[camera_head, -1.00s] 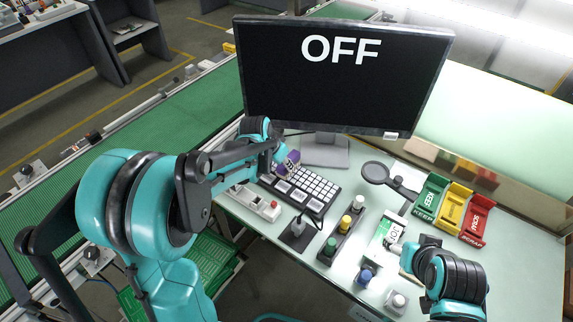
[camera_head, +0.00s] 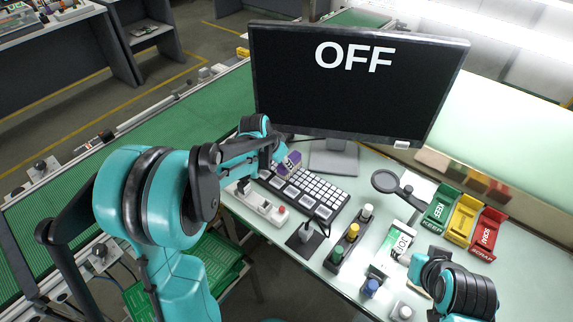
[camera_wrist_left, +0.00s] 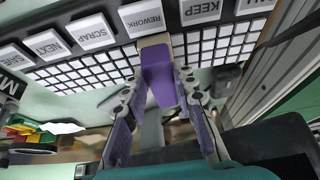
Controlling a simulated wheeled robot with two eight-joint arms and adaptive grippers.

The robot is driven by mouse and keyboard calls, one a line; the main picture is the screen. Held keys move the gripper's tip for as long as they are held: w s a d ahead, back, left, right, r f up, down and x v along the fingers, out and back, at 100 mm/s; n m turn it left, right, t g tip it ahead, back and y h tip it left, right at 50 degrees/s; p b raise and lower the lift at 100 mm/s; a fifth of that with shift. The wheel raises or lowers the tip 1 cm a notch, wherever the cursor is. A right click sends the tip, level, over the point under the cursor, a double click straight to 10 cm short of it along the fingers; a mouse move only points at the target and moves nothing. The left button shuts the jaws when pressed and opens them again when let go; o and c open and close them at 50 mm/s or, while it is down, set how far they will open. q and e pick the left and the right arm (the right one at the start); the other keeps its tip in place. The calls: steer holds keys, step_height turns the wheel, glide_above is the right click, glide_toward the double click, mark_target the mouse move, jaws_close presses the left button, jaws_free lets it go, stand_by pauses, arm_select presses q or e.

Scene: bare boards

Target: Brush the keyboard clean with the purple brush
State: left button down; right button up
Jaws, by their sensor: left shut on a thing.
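The keyboard (camera_head: 318,188) lies on the bench below the monitor, with white keys and a row of larger labelled keys. My left gripper (camera_head: 276,160) is over its far left part, shut on the purple brush (camera_head: 291,162). In the left wrist view the brush (camera_wrist_left: 158,72) sits between the gripper's fingers (camera_wrist_left: 160,92), its pale end (camera_wrist_left: 154,41) over the keys (camera_wrist_left: 82,70) by the REWORK key. I cannot tell whether the bristles touch. My right gripper (camera_head: 416,264) is at the lower right, apart from the keyboard, mostly hidden by its arm.
The monitor (camera_head: 355,85) reading OFF stands behind the keyboard. A white box with a red button (camera_head: 264,207) is in front at left. A rack of coloured knobs (camera_head: 347,243), a magnifier (camera_head: 386,181) and green, yellow and red bins (camera_head: 462,219) stand to the right.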

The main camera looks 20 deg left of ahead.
arm_select(q)
steer(key=shift+w+a, duration=0.3)
steer(key=shift+a, duration=0.55)
steer(key=shift+w+a, duration=0.35)
steer(key=shift+a, duration=0.45)
steer(key=shift+w+a, duration=0.3)
steer(key=shift+a, duration=0.55)
steer(key=shift+s+d, duration=0.5)
steer(key=shift+d, duration=0.9)
steer(key=shift+s+d, duration=0.55)
steer(key=shift+d, duration=0.8)
steer(key=shift+s+d, duration=0.5)
steer(key=shift+d, duration=0.9)
step_height(320, 180, up, 7)
steer(key=p, duration=0.5)
steer(key=shift+p, duration=0.3)
steer(key=shift+a, duration=0.1)
